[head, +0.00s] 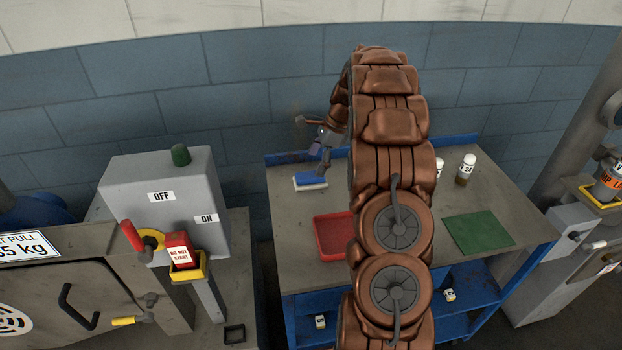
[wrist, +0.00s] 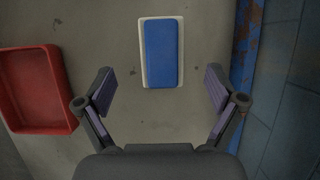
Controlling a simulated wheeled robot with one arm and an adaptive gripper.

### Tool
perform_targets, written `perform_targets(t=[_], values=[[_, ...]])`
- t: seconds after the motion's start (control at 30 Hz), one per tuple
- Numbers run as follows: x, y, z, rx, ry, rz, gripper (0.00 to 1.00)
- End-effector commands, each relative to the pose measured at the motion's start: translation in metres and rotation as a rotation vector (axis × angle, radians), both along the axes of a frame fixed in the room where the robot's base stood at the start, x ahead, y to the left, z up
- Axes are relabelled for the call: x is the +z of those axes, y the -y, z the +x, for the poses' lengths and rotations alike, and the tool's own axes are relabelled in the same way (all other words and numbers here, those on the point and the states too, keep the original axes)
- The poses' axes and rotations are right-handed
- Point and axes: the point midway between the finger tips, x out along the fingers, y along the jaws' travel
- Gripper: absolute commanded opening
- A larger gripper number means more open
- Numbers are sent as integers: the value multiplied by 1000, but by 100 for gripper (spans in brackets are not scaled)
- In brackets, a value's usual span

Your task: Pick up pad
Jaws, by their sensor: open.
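The pad is a blue block on a white base (wrist: 162,52), lying flat on the grey table. In the wrist view it sits upper centre, just beyond the fingertips and between their lines. In the head view the pad (head: 311,179) is at the table's back left, with my gripper (head: 323,155) above it. My gripper (wrist: 160,90) is open and empty, its two fingers spread wide on either side. The gap in height between fingers and pad is hard to tell.
A red tray (head: 331,250) lies on the table in front of the pad, and left in the wrist view (wrist: 72,88). A green mat (head: 478,232) and white-capped bottles (head: 466,168) are to the right. A blue raised edge (wrist: 239,70) runs beside the wall. The table around the pad is clear.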

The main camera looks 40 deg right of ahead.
Motion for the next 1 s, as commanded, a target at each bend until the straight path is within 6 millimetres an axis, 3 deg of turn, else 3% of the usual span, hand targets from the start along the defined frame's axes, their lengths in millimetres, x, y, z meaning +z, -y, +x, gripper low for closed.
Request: perform_targets(t=[0.27, 0.5, 0.77, 1.0], values=[[-18, -6, 2, 1, -5, 3, 94], [-49, -14, 8, 2, -3, 1, 94], [-55, -15, 10, 2, -1, -1, 94], [-55, -16, 10, 3, -1, 0, 71]])
